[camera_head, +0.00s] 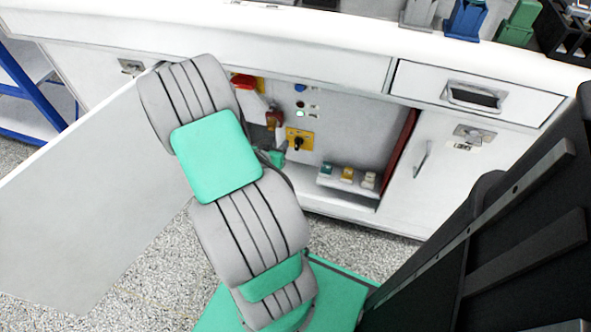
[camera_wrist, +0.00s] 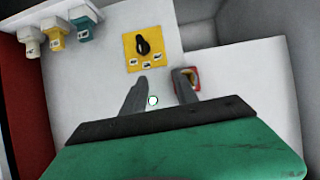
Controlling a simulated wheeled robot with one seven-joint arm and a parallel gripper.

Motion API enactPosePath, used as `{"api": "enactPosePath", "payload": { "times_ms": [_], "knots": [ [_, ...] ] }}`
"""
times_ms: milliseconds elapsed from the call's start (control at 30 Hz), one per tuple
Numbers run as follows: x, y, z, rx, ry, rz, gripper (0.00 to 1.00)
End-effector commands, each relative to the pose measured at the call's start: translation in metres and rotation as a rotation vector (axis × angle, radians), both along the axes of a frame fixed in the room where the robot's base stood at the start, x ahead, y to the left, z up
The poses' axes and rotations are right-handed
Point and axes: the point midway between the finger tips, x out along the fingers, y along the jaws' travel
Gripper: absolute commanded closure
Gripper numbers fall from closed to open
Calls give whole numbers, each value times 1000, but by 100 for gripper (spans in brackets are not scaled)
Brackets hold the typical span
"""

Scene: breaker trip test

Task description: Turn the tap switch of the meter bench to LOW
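The tap switch, a black knob (camera_wrist: 143,46) on a yellow plate (camera_wrist: 131,64), is on the white panel in the upper middle of the wrist view. Several small white labels sit around the knob, too small to read, so its setting cannot be told. In the head view the same black knob (camera_head: 298,143) and yellow plate (camera_head: 306,134) show inside the open cabinet. My gripper (camera_wrist: 160,82) is open, its two grey fingers apart and empty. The fingertips appear below the plate in the wrist view, not around the knob. In the head view my arm hides most of the gripper.
A red-and-yellow switch (camera_wrist: 194,79) is beside my right-hand finger. A small green-rimmed button or lamp (camera_wrist: 153,101) shows between the fingers. Several coloured blocks (camera_head: 347,175) stand on a ledge inside the cabinet. The cabinet door (camera_head: 90,200) stands open at left.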

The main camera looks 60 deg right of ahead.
Motion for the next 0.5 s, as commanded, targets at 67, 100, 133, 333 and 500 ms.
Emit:
{"api": "enactPosePath", "payload": {
  "times_ms": [67, 100, 133, 333, 500],
  "knots": [
    [-23, -11, -51, -52, -12, -6, 65],
    [-30, -14, -59, -70, -20, -3, 65],
    [-33, -15, -63, -80, -26, 3, 65],
    [-35, -31, -68, -98, -40, 9, 65],
    [-31, -62, -82, -97, -39, 8, 65]
  ]
}}
